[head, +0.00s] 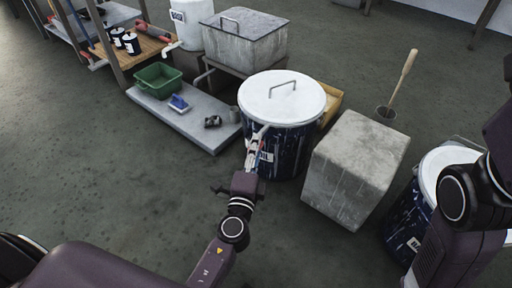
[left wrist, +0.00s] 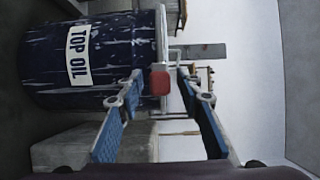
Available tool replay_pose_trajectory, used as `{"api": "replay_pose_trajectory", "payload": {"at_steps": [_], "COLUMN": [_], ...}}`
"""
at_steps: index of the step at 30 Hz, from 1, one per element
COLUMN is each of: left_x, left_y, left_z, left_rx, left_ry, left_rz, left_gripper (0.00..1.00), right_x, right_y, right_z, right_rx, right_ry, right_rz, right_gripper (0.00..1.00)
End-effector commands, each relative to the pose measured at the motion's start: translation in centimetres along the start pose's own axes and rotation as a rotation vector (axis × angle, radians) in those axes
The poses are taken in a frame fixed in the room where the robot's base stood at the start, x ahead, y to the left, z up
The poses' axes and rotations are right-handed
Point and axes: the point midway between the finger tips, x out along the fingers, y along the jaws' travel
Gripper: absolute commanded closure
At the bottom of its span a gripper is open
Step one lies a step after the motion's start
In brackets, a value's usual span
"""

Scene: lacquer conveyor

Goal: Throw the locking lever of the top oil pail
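The top oil pail (head: 285,130) is dark blue with white streaks and a white lid (head: 283,97) with a wire handle. Its "TOP OIL" label (left wrist: 78,55) reads sideways in the left wrist view. My left gripper (head: 254,142) is at the pail's near left side, just below the rim. In the left wrist view, my left gripper (left wrist: 160,78) is open, with blue-padded fingers apart. The red end of the locking lever (left wrist: 160,83) shows between its fingertips, with gaps on both sides. My right gripper is not in view; only my right arm shows.
A concrete block (head: 355,165) stands right of the pail, with a second white-lidded pail (head: 410,215) beyond. A low grey platform (head: 200,125) on the left carries a green bin (head: 158,80). A grey box (head: 245,40) is behind. The near left floor is clear.

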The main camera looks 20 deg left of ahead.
Motion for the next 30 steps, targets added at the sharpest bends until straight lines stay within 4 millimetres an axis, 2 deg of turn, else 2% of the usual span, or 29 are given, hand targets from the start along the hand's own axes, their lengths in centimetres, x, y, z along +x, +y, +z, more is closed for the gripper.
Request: {"api": "replay_pose_trajectory", "payload": {"at_steps": [8,17,30], "left_x": [0.16,0.14,0.14], "left_y": [0.00,0.02,0.05], "left_z": [0.00,0.01,0.10], "left_rx": [-0.001,-0.001,-0.001], "left_ry": [0.000,0.000,0.007], "left_rz": [0.000,0.000,0.001], "left_gripper": [0.68,1.00,1.00], "right_x": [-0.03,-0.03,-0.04], "right_y": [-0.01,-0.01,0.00], "right_z": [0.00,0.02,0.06], "right_rx": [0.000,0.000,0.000], "right_ry": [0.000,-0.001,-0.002], "right_rz": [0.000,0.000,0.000], "right_gripper": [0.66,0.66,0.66]}}
